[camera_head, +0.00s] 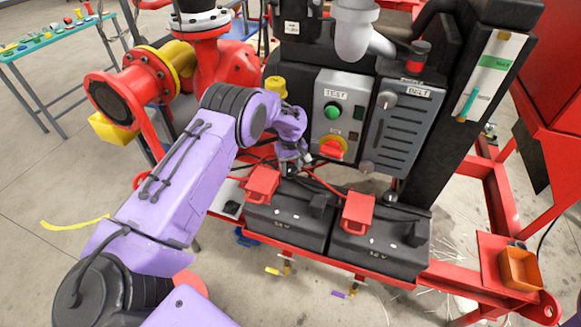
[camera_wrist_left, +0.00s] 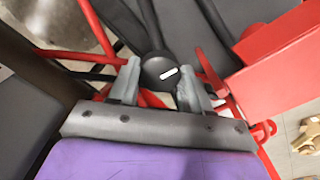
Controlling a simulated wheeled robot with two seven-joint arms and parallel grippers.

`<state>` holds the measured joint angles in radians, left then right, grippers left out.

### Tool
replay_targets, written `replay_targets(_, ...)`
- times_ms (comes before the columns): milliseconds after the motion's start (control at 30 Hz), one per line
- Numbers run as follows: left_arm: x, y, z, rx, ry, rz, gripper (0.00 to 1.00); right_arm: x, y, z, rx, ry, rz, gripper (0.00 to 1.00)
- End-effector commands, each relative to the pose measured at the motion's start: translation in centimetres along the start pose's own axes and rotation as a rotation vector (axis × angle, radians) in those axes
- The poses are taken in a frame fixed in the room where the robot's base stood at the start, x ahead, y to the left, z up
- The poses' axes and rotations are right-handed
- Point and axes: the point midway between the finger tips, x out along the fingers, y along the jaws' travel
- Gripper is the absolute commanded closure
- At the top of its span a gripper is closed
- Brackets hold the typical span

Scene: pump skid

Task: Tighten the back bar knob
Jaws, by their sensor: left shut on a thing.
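In the left wrist view a round black knob (camera_wrist_left: 158,76) with a white mark sits between the two grey fingers of my left gripper (camera_wrist_left: 160,88). The gripper is shut on this knob, one finger on each side. The white mark is slanted, its right end higher. In the head view my left gripper (camera_head: 292,157) reaches down behind the left black battery (camera_head: 290,222), at the back edge. There the knob is hidden by the gripper and cannot be made out. My right gripper is not in view.
A second black battery (camera_head: 378,247) stands to the right, and both carry red terminal covers (camera_head: 263,184). Red cables run close behind them. A grey control box (camera_head: 336,122) with a green button and red-yellow switch rises just behind the gripper. A red frame rail surrounds the batteries.

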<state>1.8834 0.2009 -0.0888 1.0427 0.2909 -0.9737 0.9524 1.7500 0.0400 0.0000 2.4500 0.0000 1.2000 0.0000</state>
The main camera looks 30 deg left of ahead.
Motion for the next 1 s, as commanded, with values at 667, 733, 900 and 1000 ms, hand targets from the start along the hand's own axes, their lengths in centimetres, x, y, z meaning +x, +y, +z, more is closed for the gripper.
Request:
replay_targets(667, -0.03, -0.04, -0.09, -0.038, 0.002, 0.0, 0.32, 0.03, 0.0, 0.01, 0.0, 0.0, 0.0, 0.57)
replay_targets(733, -0.02, -0.05, -0.08, -0.038, 0.001, 0.0, 0.26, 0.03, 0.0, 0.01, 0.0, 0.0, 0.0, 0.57)
replay_targets(900, 0.03, -0.09, -0.04, -0.037, 0.0, -0.002, 0.26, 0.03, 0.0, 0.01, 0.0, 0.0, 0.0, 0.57)
replay_targets(1000, 0.06, -0.09, -0.01, -0.037, -0.001, -0.002, 0.26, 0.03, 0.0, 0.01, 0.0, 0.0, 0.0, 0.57)
